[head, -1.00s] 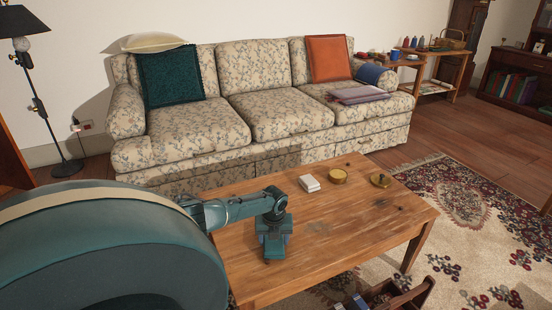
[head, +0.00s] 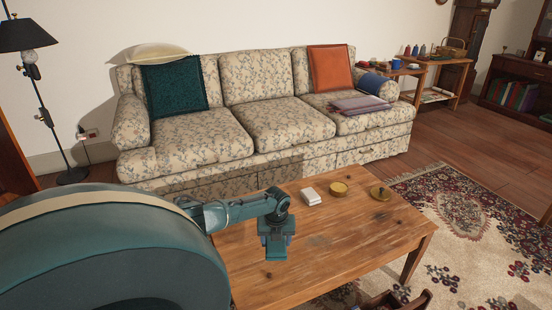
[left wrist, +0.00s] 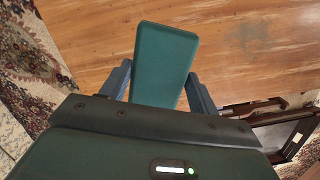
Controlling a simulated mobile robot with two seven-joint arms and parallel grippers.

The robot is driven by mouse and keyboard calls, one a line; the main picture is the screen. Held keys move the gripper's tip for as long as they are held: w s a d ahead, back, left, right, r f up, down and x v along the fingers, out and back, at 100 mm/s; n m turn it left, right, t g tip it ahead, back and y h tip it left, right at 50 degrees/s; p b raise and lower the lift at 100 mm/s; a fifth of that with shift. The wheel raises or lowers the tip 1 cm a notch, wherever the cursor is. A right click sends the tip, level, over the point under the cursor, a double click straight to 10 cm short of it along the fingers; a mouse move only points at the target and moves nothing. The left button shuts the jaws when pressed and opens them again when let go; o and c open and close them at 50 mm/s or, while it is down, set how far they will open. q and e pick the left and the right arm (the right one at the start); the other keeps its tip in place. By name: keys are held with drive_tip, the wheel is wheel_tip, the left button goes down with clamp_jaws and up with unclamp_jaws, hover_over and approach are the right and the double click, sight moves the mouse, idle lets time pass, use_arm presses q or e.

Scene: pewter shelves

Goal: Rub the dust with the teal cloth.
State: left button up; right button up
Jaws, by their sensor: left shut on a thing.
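The teal cloth (left wrist: 165,62) shows in the left wrist view as a flat, stiff-looking teal pad between my fingers. My left gripper (left wrist: 163,84) is shut on it. In the head view my left gripper (head: 276,246) points down over the left part of the wooden coffee table (head: 372,238). I cannot tell whether the cloth touches the wood. A faint grey patch of dust (head: 320,240) lies on the tabletop just right of the gripper. The dust also shows in the left wrist view (left wrist: 252,34), up and right of the cloth. My right gripper is out of view.
A white box (head: 311,196), a yellow round tin (head: 339,188) and a brass dish (head: 381,193) stand along the table's back part. A floral sofa (head: 262,120) is behind the table. A dark wooden carrier (left wrist: 275,125) shows beyond the table edge.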

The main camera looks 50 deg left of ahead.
use_arm(q)
wheel_tip(320, 180, up, 3)
drive_tip(key=p, duration=0.2)
drive_tip(key=shift+p, duration=0.4)
